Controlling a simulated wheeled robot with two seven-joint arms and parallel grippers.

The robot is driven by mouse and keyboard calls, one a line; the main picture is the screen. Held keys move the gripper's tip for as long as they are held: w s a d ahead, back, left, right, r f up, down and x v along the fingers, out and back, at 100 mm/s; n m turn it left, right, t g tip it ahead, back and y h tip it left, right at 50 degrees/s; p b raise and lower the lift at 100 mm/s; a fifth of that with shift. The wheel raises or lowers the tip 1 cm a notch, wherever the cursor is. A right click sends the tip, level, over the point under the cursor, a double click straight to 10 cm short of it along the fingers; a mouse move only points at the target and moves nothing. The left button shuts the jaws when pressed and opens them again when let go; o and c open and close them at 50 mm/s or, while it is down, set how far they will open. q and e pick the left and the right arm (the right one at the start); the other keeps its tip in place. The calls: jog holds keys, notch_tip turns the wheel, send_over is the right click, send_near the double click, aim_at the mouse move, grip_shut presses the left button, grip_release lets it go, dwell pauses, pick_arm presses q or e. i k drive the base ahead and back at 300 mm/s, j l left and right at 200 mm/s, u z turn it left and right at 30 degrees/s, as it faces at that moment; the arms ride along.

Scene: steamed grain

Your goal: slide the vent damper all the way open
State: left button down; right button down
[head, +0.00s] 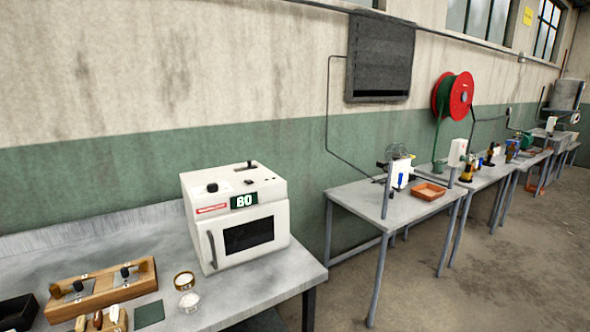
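A white box-shaped oven (206,226) stands on the grey bench at lower centre, with a dark window, a front handle and a green display reading "B0". On its top, toward the back right, a small black tab (249,164) sits at a dark slot; it looks like the vent damper, but its exact position along the slot is too small to tell. A round black knob (212,187) is on the top near the front left. The oven door looks shut. Neither of my grippers is in view.
In front of the oven on the bench (110,245) are a brass-rimmed dish (184,281), a clear dish (189,301), a green square (149,314) and a wooden rack (98,292). Another table (345,194) with an orange tray (427,191) stands to the right, past a gap.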

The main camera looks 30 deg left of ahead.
aim_at(249, 162)
jog(key=u, duration=1.15)
